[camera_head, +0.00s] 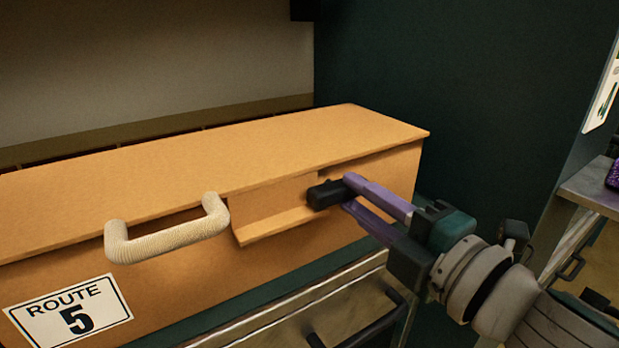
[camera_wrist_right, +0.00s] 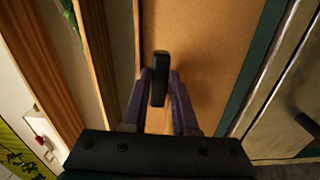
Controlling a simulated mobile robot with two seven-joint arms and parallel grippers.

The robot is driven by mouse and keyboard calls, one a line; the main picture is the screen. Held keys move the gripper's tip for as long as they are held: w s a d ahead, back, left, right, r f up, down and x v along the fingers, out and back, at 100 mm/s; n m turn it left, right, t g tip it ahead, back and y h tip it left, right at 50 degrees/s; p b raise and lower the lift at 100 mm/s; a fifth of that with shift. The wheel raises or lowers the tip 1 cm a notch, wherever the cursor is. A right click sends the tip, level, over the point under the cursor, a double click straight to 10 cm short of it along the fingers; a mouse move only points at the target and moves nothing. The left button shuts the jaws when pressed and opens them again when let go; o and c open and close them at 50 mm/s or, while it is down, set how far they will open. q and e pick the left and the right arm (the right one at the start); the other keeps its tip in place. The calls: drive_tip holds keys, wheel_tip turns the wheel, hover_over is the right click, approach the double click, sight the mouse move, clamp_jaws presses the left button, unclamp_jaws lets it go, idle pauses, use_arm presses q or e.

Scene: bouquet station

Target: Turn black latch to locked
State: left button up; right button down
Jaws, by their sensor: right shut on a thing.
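The black latch (camera_head: 325,194) sits on the front of an orange-tan box (camera_head: 395,170), near its right end, beside a small tan plate with a ledge. My right gripper (camera_head: 345,192) reaches in from the right, its purple fingers shut on the latch. In the right wrist view the black latch (camera_wrist_right: 159,78) stands between the two fingertips (camera_wrist_right: 160,92), its long side pointing away from the palm. The fingers hide part of the latch. My left gripper is not in view.
A cream ribbed handle (camera_head: 168,238) sticks out from the box front, left of the latch. A "ROUTE 5" label (camera_head: 70,312) is on the box. Below are metal drawers with a black handle (camera_head: 362,330). A dark green wall (camera_head: 455,90) stands behind, and a metal side table (camera_head: 595,188) is at right.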

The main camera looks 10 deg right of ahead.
drive_tip(key=shift+n, duration=0.4)
drive_tip(key=c, duration=0.7)
unclamp_jaws()
drive_tip(key=v, duration=1)
